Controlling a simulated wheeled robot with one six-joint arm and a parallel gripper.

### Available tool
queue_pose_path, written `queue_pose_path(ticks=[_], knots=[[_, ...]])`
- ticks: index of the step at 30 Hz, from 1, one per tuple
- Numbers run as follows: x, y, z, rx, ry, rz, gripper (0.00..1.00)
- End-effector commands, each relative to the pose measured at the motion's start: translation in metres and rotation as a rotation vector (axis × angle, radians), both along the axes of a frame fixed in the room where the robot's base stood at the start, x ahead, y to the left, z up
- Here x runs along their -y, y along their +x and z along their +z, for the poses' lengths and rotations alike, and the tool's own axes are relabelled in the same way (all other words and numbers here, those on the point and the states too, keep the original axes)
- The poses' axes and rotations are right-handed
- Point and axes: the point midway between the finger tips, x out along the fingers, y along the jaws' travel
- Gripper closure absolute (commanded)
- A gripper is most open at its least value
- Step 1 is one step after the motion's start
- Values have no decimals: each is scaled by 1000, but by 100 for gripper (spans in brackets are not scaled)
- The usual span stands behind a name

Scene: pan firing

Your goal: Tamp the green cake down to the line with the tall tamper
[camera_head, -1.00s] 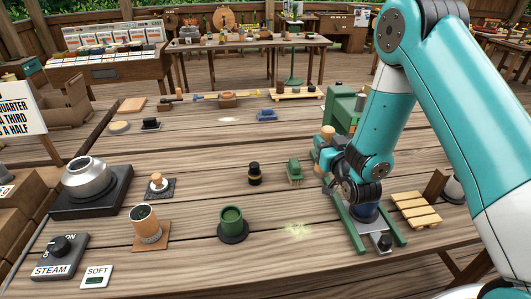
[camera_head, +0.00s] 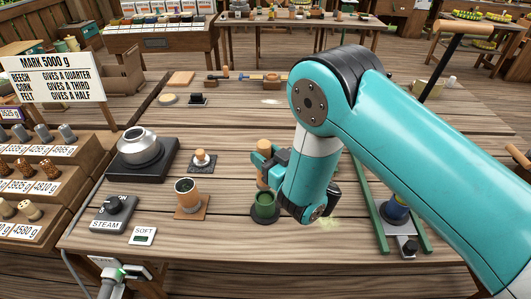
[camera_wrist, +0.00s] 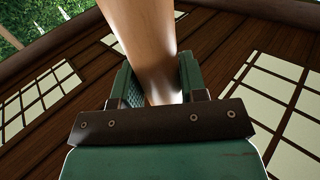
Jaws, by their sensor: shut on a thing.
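My gripper (camera_head: 266,161) is shut on the tall tamper (camera_head: 264,147), whose wooden top shows above the jaws. In the wrist view the wooden shaft (camera_wrist: 148,45) stands between both jaws. The tamper is upright over the green cup (camera_head: 265,207), which sits on a dark round base. Its lower part shows just above the cup's rim; whether it touches what is inside cannot be told. The green cake and the line are not visible.
A green-railed stand (camera_head: 405,243) is at right.

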Motion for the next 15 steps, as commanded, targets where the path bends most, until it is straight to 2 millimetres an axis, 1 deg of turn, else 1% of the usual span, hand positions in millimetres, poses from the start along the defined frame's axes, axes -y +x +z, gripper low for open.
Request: queue_pose_path(ticks=[1,9,15], knots=[[0,0,-8,0,0,-1,85],[1,0,-35,0,0,-3,85],[1,1,-51,0,1,-3,85]])
